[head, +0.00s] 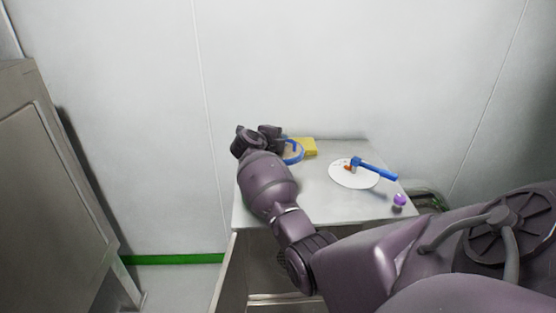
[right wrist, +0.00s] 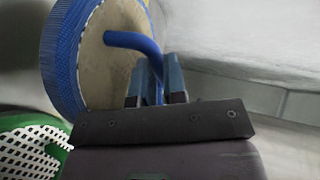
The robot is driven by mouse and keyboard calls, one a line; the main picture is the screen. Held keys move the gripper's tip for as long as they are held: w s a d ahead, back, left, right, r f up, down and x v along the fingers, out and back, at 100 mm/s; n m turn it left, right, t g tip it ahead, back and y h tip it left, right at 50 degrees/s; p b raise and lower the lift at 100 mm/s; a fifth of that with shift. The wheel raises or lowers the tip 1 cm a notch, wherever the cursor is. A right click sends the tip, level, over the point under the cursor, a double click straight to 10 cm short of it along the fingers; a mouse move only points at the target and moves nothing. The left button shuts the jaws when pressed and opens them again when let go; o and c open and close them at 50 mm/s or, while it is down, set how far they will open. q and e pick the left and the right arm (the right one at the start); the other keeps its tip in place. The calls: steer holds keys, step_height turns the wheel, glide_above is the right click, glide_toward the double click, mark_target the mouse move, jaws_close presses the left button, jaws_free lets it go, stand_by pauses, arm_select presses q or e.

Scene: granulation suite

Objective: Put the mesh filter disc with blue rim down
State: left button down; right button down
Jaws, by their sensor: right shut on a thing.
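The mesh filter disc with blue rim (right wrist: 88,55) fills the upper left of the right wrist view. It has a pale face, a ribbed blue rim and a bent blue handle (right wrist: 132,42). My right gripper (right wrist: 157,84) is shut on that handle. In the head view, my right arm reaches across the table to its far left part and hides much of the gripper. Blue parts of the disc (head: 297,158) show just right of my wrist. I cannot tell whether the disc touches the tabletop. My left gripper is in neither view.
A white round plate (head: 345,180) bears a blue-handled tool (head: 376,169). A purple ball (head: 399,199) sits near the right edge of the table (head: 325,210). A green-rimmed perforated basket (right wrist: 30,145) shows in the wrist view.

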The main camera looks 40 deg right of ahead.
mark_target(281, 156)
step_height(281, 156, down, 6)
steer(key=shift+r+b, duration=0.1)
steer(key=shift+b, duration=0.7)
steer(key=shift+f, duration=0.25)
steer(key=shift+r, duration=0.2)
steer(key=shift+f, duration=0.1)
steer(key=c, duration=1.6)
jaws_free()
steer(key=shift+f, duration=0.15)
steer(key=shift+c, duration=0.2)
steer(key=o, duration=0.5)
steer(key=shift+c, duration=0.2)
